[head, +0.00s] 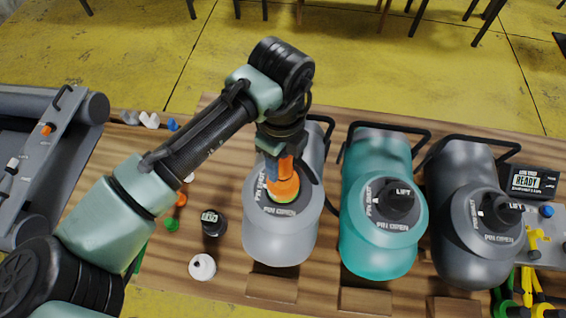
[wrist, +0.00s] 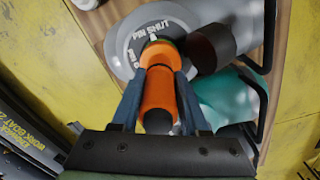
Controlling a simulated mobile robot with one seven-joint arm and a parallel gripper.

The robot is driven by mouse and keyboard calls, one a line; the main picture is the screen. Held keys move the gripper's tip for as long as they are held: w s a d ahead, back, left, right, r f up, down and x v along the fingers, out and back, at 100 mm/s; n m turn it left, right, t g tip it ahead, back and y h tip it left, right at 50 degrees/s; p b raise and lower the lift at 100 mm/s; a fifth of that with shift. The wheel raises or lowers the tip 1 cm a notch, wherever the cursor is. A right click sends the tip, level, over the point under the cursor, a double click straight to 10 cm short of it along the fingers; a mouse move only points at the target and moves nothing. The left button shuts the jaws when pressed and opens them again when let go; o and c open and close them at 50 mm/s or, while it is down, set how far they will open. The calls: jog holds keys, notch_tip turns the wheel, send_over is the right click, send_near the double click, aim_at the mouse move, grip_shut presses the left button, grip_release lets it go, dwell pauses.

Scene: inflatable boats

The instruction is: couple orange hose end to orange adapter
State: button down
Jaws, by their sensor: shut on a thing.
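An orange piece (wrist: 158,92) is between the blue fingers of my gripper (wrist: 160,76) in the wrist view. It looks like the hose end, a cylinder with a dark near end. Beyond it is a wider orange part (wrist: 158,54), likely the adapter, with a green rim over the grey bottle's top (wrist: 128,45). I cannot tell whether the two orange parts are joined or only touching. In the head view my gripper (head: 280,167) points down over the grey bottle (head: 279,238), shut on the orange piece. The orange adapter (head: 284,190) shows below the fingers.
A teal bottle (head: 378,255) and a dark grey bottle (head: 462,262), both black-capped, stand to the right. A loose black cap (head: 213,222) and a white cap (head: 202,266) lie left of the grey bottle. Small orange and green caps lie near my arm on the wooden table (head: 215,292).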

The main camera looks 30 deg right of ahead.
jog(key=shift+c, duration=1.6)
grip_release()
notch_tip(320, 180, up, 13)
jog(key=b, duration=0.3)
jog(key=shift+d, duration=0.1)
